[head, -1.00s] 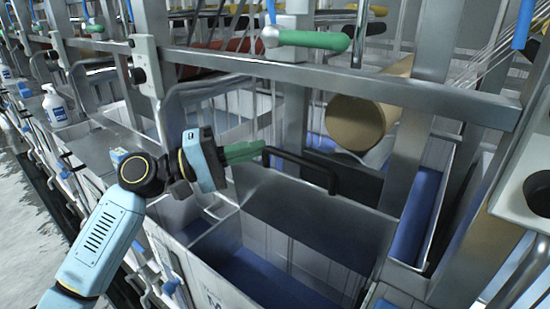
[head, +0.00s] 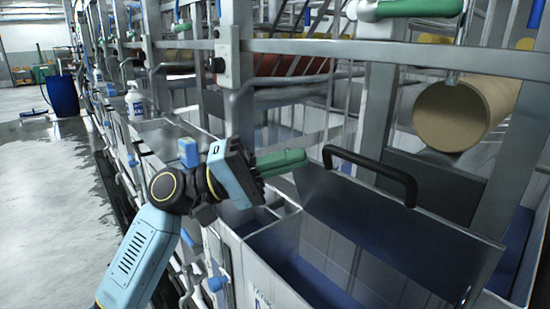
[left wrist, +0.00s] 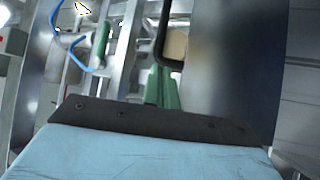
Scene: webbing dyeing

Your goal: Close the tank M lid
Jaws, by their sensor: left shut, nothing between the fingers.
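The tank lid (head: 395,222) is a grey metal panel standing raised and tilted behind an open tank (head: 285,285) with a blue interior. A black bar handle (head: 372,166) is on the lid's upper edge. The letter on the tank's front is cut off at the picture's bottom. My left gripper (head: 303,157), with green fingers, is shut and empty just left of the handle, with a small gap between them. In the left wrist view the green fingers (left wrist: 163,88) show beside the dark handle (left wrist: 163,40) and the grey lid (left wrist: 236,75). My right gripper is not in view.
A cardboard-coloured roll (head: 460,112) lies behind the lid at right. Metal uprights and a long rail (head: 320,48) cross above the tanks. A white spray bottle (head: 135,102) stands further left. A blue barrel (head: 62,95) stands on the open wet floor at far left.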

